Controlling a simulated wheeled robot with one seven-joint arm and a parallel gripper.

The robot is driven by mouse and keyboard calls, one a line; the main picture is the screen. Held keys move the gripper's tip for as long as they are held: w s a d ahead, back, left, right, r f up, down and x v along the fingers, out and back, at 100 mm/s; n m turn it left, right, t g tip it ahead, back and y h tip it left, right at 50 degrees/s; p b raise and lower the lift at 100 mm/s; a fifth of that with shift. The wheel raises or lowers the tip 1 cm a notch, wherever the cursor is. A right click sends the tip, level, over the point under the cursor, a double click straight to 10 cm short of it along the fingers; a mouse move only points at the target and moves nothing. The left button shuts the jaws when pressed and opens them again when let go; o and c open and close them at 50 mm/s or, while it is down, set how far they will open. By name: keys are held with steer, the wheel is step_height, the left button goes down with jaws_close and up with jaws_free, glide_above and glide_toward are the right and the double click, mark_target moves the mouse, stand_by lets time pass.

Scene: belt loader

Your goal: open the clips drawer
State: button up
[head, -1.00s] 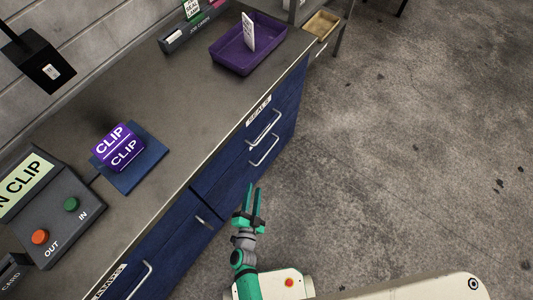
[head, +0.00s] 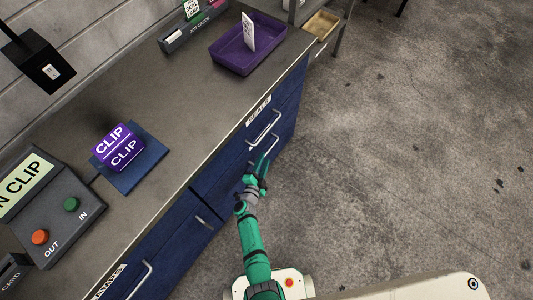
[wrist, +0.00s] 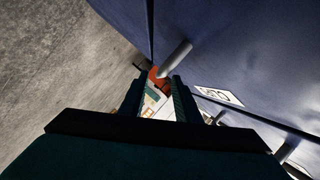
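The blue drawer unit under the bench has an upper bar handle (head: 264,124) below a label that seems to read SEALS (head: 258,110). A lower bar handle (head: 271,148) sits beneath it. My gripper (head: 262,164) is beside this lower handle, close to the blue front. In the wrist view my gripper (wrist: 159,90) has its two fingers apart, with no drawer handle visibly held between them. A grey bar (wrist: 177,54) sticks out from the blue front just beyond the fingertips. A white label (wrist: 218,96), with lettering hard to read, is right of the fingers. Contact with the handle cannot be told.
The bench top (head: 190,105) carries a purple tray (head: 232,62), a purple CLIP box (head: 120,146) on a blue pad, and a button panel (head: 60,215). Another handle (head: 142,280) is on the cabinet at lower left. Concrete floor (head: 410,150) at right is clear.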

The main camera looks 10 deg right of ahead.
steer(key=shift+x, duration=2.45)
jaws_close()
